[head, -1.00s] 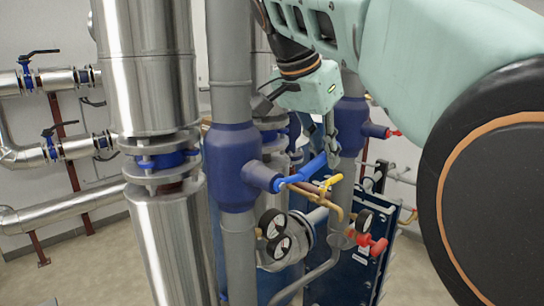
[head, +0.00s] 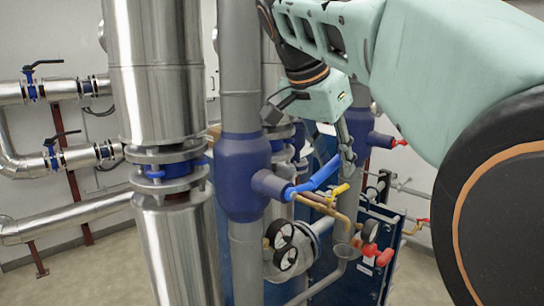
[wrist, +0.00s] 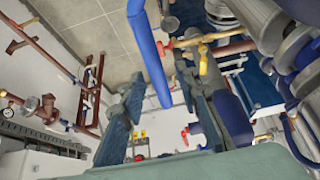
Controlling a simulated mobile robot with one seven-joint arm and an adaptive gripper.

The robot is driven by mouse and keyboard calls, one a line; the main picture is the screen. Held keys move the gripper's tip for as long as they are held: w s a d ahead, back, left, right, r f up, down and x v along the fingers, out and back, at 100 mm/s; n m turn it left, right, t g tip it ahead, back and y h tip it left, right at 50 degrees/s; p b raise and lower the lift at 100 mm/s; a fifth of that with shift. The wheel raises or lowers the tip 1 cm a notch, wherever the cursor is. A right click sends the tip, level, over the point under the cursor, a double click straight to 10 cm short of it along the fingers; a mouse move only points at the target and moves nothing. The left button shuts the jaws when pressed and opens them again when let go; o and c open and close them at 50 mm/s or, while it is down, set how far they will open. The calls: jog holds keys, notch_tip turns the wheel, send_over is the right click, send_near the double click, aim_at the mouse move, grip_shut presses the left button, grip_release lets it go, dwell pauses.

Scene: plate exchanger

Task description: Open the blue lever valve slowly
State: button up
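The blue lever (head: 318,177) slants up and to the right from the side stub of the blue valve body (head: 243,178) on the grey vertical pipe in the head view. My gripper (head: 346,150) is at the lever's upper, free end. In the wrist view the lever (wrist: 150,58) comes down from the top, and its end lies between the two fingers of my gripper (wrist: 166,108). The fingers stand apart, with a visible gap on both sides of the lever. Whether either finger touches it I cannot tell.
A yellow-handled valve (head: 340,190) and a brass pipe sit just below the lever. Pressure gauges (head: 280,234) and a red handle (head: 385,257) are lower down. A thick steel pipe (head: 165,80) stands at the left. A blue plate exchanger (head: 350,285) is behind.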

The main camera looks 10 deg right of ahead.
aim_at(315, 175)
jog(key=v, duration=1.2)
